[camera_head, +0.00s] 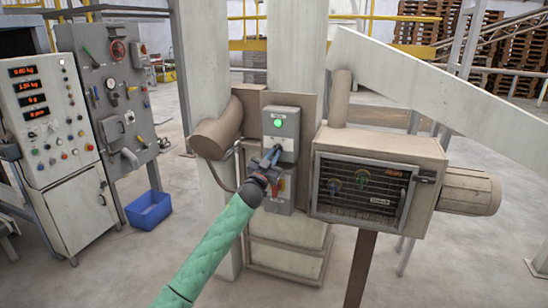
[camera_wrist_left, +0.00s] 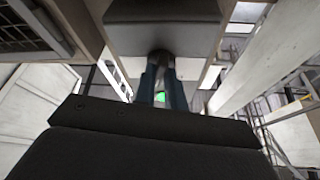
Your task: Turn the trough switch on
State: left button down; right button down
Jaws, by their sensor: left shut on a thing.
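The switch box (camera_head: 281,117) is a grey box on the post in the head view, with a green lamp (camera_head: 277,124) glowing on its face. A bit of green shows between the fingers. Labels on the box are too small to read. My right gripper is not in view.
A lower grey box with a red and yellow switch (camera_head: 282,184) sits just below my gripper. A beige housing with a grille (camera_head: 362,188) stands close on the right. Control cabinets (camera_head: 45,115) and a blue bin (camera_head: 149,210) stand left. Open floor lies between.

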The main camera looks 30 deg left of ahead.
pick_arm(q)
jog(key=m+h, duration=0.1)
jog(key=m, duration=0.1)
jog(key=shift+a+r+m+h, duration=0.1)
jog(key=shift+m+h, duration=0.2)
jog(key=shift+m, duration=0.8)
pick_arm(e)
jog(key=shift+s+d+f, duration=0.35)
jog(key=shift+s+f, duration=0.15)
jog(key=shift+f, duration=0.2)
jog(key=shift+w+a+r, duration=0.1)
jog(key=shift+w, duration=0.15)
pick_arm(q)
jog(key=c, duration=1.5)
grip_release()
jog(key=shift+o, duration=0.2)
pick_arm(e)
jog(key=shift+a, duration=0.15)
